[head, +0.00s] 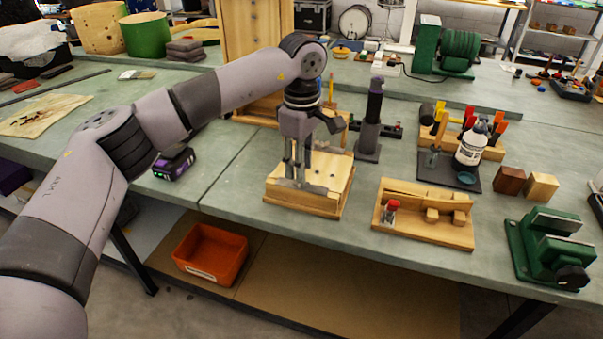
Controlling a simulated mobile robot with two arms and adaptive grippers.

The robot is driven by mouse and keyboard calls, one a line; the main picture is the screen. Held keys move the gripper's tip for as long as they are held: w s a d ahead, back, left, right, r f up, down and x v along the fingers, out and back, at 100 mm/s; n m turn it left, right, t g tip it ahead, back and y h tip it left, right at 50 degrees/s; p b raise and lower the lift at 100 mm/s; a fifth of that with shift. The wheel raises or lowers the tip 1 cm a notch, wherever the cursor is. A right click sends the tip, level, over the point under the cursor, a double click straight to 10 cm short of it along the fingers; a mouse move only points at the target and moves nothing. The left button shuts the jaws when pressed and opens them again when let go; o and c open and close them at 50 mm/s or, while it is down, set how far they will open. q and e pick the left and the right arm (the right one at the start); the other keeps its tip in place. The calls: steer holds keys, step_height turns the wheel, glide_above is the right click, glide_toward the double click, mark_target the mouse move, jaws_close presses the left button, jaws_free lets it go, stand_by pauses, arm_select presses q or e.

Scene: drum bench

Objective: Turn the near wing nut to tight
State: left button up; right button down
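A wooden block (325,199) sits near the front edge of the bench, with a flat grey metal strip (303,187) along the near part of its top. My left gripper (298,176) points straight down over this block, its fingertips low and close to the strip. Thin upright grey parts show around the fingertips, and I cannot separate fingers from hardware there. The near wing nut cannot be made out; the gripper covers that area. Whether the fingers touch or enclose anything is too small to tell. My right gripper is out of view.
A wooden tray (405,231) with small blocks lies right of the block, and a green vise (535,245) stands farther right. A dark upright post (372,120) stands close behind. A black and purple device (173,164) lies left. Bare bench top shows at the left front.

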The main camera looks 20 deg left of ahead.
arm_select(q)
step_height(320, 180, up, 9)
steer(key=shift+f, duration=0.15)
